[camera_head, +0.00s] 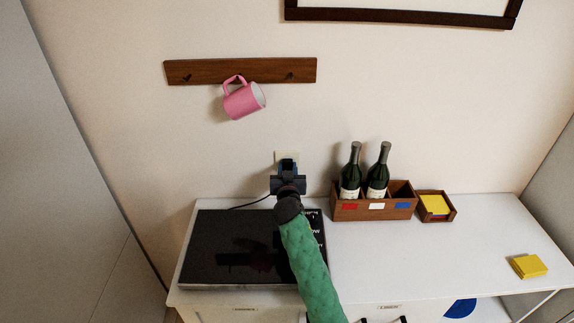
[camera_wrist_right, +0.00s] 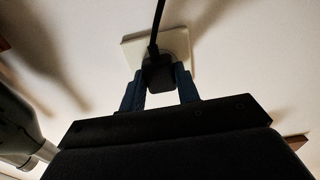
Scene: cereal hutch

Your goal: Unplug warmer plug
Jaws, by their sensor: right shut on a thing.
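The black warmer plug (camera_wrist_right: 158,75) is at the cream wall outlet (camera_wrist_right: 176,46), with its black cord (camera_wrist_right: 155,27) rising across the right wrist view. My right gripper (camera_wrist_right: 160,88) is shut on the plug, one blue-grey finger on each side. In the head view my right gripper (camera_head: 288,167) is in front of the outlet (camera_head: 281,157), and it hides most of the plug. I cannot tell whether the plug is fully seated. The black warmer plate (camera_head: 225,240) lies on the white cabinet top, and a thin cord (camera_head: 250,205) runs from it toward the outlet. My left gripper is not in view.
A wooden box (camera_head: 347,212) with two bottles (camera_head: 353,165) stands right of my gripper, beside a small tray (camera_head: 450,216) of yellow notes. A pink mug (camera_head: 243,101) hangs from a wall rack (camera_head: 210,72) above. The cabinet top's right part (camera_head: 470,240) is mostly clear.

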